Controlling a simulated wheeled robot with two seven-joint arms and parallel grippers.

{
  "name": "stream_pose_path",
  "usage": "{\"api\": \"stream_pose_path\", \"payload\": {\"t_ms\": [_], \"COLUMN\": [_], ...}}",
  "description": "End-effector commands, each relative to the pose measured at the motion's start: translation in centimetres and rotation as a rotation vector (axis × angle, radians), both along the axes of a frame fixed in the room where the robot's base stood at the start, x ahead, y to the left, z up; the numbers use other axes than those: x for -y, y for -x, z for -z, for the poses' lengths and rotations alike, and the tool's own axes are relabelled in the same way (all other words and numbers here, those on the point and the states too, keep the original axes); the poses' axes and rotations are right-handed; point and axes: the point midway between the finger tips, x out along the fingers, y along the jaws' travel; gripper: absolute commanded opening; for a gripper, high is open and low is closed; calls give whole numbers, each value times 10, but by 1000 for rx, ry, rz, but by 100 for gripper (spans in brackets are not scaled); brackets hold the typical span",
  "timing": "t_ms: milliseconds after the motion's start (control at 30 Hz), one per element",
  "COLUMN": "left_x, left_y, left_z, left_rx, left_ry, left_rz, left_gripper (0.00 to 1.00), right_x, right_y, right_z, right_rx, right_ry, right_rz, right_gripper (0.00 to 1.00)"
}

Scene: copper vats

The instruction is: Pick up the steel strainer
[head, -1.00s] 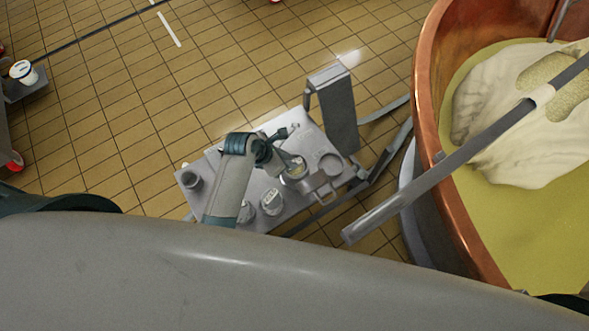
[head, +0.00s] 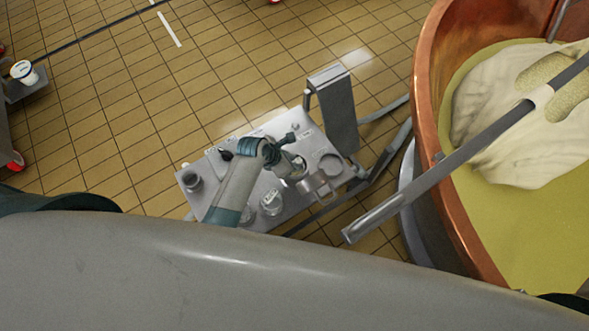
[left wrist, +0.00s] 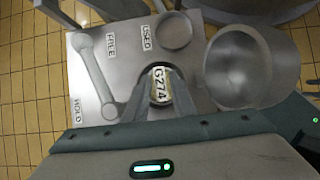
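A wide round steel vessel (left wrist: 238,66) stands to the right of my left gripper in the left wrist view. It also shows on the bench in the head view (head: 318,187). It may be the steel strainer, but I cannot make out any holes. My left gripper (head: 293,166) is low over the bench, beside this vessel. In the left wrist view its fingers are apart on either side of a small jar (left wrist: 160,86) labelled G274. I cannot tell whether they touch the jar. My right gripper is not in view.
The steel bench (head: 222,165) carries a dark pot (head: 192,181) and a clear jar (head: 271,203). Its top has FREE, USED and HOLD labels and a round shape (left wrist: 174,31). An upright steel panel (head: 333,108) stands behind. A copper vat (head: 430,110) stands at the right.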

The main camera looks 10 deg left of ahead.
Motion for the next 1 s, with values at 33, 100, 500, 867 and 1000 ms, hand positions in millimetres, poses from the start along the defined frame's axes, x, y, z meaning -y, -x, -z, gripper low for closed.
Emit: {"api": "stream_pose_path", "payload": {"t_ms": [33, 100, 500, 867, 1000], "left_x": [1, 3, 4, 4, 4], "left_y": [-1, -2, -3, -3, -3], "left_z": [4, 8, 9, 9, 9], "left_rx": [-1, -1, 0, 0, 0], "left_ry": [0, 0, 0, 0, 0], "left_rz": [0, 0, 0, 0, 0], "left_gripper": [23, 23, 23, 0, 0], "right_x": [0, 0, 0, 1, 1], "right_y": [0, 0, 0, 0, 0], "right_z": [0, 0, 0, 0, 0], "right_rx": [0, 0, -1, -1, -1], "right_ry": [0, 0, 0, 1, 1], "right_rz": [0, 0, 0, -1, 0], "right_gripper": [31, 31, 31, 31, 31]}}
